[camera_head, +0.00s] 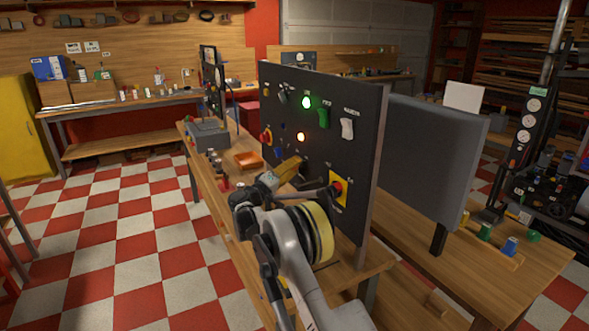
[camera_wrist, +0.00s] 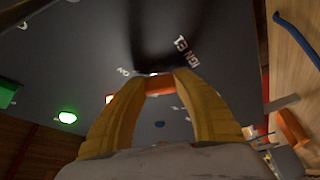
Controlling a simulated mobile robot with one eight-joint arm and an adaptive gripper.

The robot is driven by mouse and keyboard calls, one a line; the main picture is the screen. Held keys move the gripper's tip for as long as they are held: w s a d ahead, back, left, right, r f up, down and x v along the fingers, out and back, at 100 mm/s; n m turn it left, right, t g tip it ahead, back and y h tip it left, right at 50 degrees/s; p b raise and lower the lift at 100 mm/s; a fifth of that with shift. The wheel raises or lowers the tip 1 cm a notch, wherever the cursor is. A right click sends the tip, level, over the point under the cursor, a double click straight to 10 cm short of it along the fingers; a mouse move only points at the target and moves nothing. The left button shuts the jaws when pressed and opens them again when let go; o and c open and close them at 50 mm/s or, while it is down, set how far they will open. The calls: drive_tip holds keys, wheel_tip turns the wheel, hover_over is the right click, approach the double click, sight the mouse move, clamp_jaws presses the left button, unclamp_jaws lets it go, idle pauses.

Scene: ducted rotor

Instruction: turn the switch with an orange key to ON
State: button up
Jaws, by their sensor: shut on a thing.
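The dark upright control panel (camera_head: 345,110) stands on the wooden bench, and its face fills much of the wrist view (camera_wrist: 60,60). My gripper (camera_head: 298,161) is against the lower middle of this face. In the wrist view my yellow fingers (camera_wrist: 158,78) close around a small orange piece (camera_wrist: 160,87), which looks like the orange key. White lettering, "IGN" and "ON", shows beside the fingertips. The fingers hide most of the switch, and I cannot tell how far the key is turned. In the head view the key is hidden behind my gripper.
An orange tray (camera_head: 247,161) lies on the bench.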

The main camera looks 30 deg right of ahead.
drive_tip(key=shift+m+h, duration=0.5)
drive_tip(key=shift+m, duration=0.9)
drive_tip(key=shift+g, duration=0.3)
drive_tip(key=o, duration=1.2)
drive_tip(key=shift+d, duration=0.1)
drive_tip(key=v, duration=1.2)
